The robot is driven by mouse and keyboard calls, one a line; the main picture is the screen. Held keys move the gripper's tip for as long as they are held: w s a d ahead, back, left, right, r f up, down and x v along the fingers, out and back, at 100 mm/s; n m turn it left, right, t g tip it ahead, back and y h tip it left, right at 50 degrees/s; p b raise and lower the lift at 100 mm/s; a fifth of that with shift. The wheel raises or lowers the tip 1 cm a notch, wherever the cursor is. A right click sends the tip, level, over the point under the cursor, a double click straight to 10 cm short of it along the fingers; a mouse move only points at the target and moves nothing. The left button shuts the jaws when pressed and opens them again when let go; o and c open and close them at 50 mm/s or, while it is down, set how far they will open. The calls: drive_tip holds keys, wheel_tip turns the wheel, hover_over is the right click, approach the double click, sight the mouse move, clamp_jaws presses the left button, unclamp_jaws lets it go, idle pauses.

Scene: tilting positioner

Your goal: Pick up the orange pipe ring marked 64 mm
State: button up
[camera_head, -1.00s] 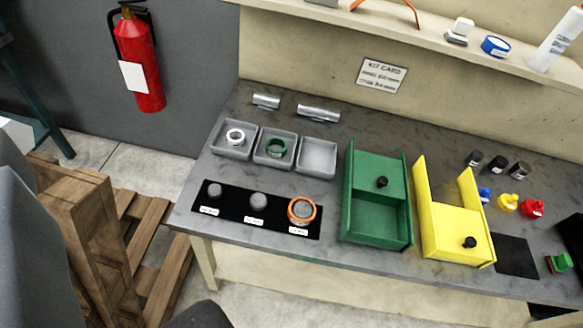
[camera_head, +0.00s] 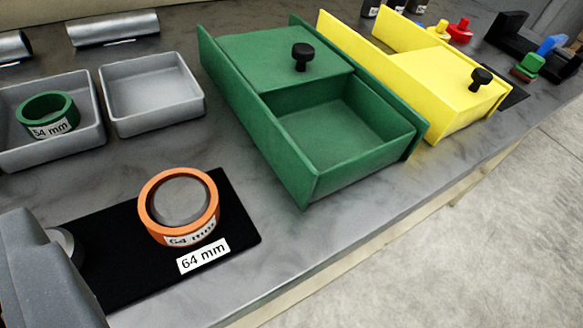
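The orange pipe ring (camera_head: 150,213) sits at the right end of a black mat (camera_head: 120,280), around a round grey post. A tag on its front reads 64 mm, and a white label (camera_head: 204,256) on the mat in front of it also reads 64 mm. The ring lies flat, its top open to view. No gripper fingers show in this view. A grey part (camera_head: 40,275) at the lower left, which seems to be mine, covers the mat's left end and part of another grey post (camera_head: 66,241).
A green ring (camera_head: 48,105) marked 54 mm lies in a grey tray (camera_head: 60,152); the grey tray (camera_head: 150,92) beside it is empty. A green box (camera_head: 340,135) with a black knob and a yellow box (camera_head: 455,100) stand right of the orange ring. The bench front edge is close.

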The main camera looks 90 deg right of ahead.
sight(184, 210)
drive_tip(key=s+d+f+m+g+h+b, duration=0.1)
drive_tip(key=s+d+f+g, duration=0.1)
drive_tip(key=s+d+f, duration=0.3)
drive_tip(key=s+d+f+m+g+h, duration=0.1)
drive_tip(key=s+d+f+g+h, duration=0.15)
drive_tip(key=f, duration=0.45)
drive_tip(key=shift+t+y, duration=0.35)
drive_tip(key=b+x, duration=0.1)
drive_tip(key=x, duration=0.3)
drive_tip(key=b+x, duration=0.1)
drive_tip(key=x, duration=0.3)
drive_tip(key=shift+w+f, duration=0.15)
drive_tip(key=shift+w, duration=0.4)
drive_tip(key=shift+f+b+x, duration=0.2)
drive_tip(key=shift+b+x, duration=0.45)
drive_tip(key=shift+x, duration=1.75)
drive_tip(key=shift+w+d+f, duration=0.1)
drive_tip(key=shift+w+d, duration=0.05)
drive_tip(key=shift+d, duration=0.2)
drive_tip(key=c, duration=1.3)
